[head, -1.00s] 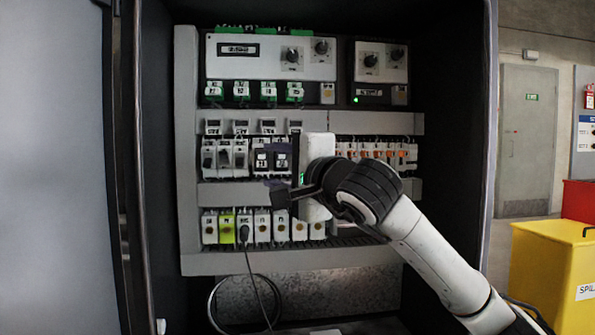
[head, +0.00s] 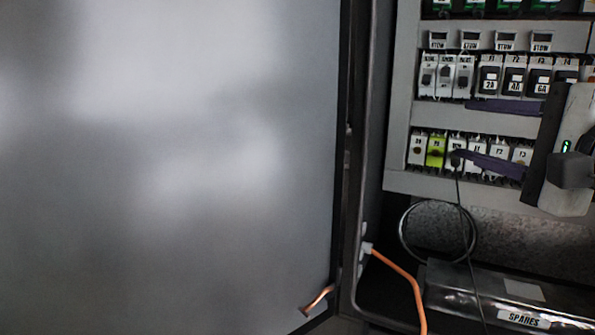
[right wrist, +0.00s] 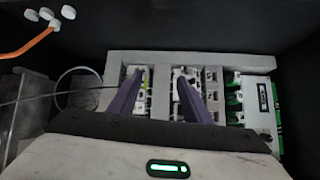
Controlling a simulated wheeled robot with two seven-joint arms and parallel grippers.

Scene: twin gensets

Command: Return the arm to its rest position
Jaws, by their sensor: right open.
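My right gripper (head: 470,130) is at the right edge of the head view, in front of the open cabinet's panel. Its two purple fingers point left and are spread wide, with nothing between them. In the right wrist view the open fingers (right wrist: 160,78) point at the panel (right wrist: 240,62). In the head view the lower fingertip overlaps the black plug (head: 456,160) in the terminal row; I cannot tell whether they touch. The rest of my right arm is out of the picture. My left gripper is not in view.
A grey cabinet door (head: 170,160) fills the left of the head view. Breakers (head: 489,76) line the panel. A thin black lead hangs past a coiled cable (head: 402,232). An orange cable (head: 405,275) runs low, beside a box marked SPARES (head: 522,318).

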